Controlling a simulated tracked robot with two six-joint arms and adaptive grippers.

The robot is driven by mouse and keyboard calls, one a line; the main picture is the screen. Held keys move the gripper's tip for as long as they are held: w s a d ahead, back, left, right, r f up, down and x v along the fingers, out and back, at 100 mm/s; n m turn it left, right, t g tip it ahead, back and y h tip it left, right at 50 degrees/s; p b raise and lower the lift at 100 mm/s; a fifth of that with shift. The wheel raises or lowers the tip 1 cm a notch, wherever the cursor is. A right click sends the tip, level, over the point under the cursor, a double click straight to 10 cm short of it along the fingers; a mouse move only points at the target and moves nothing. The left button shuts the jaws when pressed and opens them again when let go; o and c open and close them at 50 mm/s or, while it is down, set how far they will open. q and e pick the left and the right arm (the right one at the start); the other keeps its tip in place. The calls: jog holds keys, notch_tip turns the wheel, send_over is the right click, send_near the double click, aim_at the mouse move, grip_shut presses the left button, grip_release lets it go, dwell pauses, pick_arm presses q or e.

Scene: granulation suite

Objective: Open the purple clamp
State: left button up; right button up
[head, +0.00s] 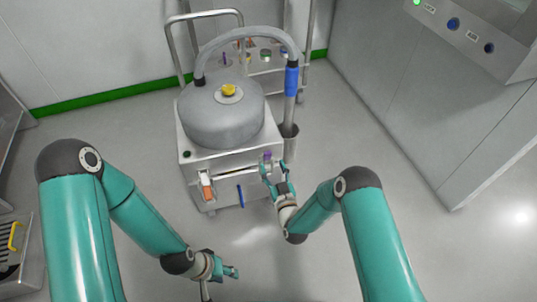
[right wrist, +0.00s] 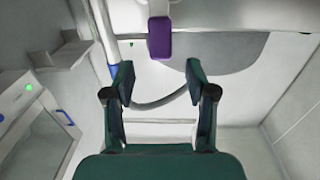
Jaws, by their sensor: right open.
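The purple clamp (head: 267,156) shows as a small purple spot at the front right edge of the wheeled machine. In the right wrist view the purple clamp (right wrist: 160,38) is a purple block hanging from a pale stem, beyond my fingertips and roughly centred between them. My right gripper (right wrist: 158,75) is open, with a gap between its fingers and nothing in it. In the head view my right gripper (head: 273,171) is just below the clamp; whether they touch is unclear there. My left gripper (head: 232,271) hangs low over the floor, away from the machine; its jaw opening is too small to tell.
The machine carries a grey domed vessel (head: 222,112) with a yellow knob (head: 229,90). A grey hose (head: 245,33) arches to a blue-collared pipe (head: 291,80). An orange-and-white part (head: 207,187) and a blue handle (head: 240,196) are on its front. Floor is clear at right.

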aim_at(269, 156)
jog(key=b+x, duration=0.1)
jog(key=x, duration=0.6)
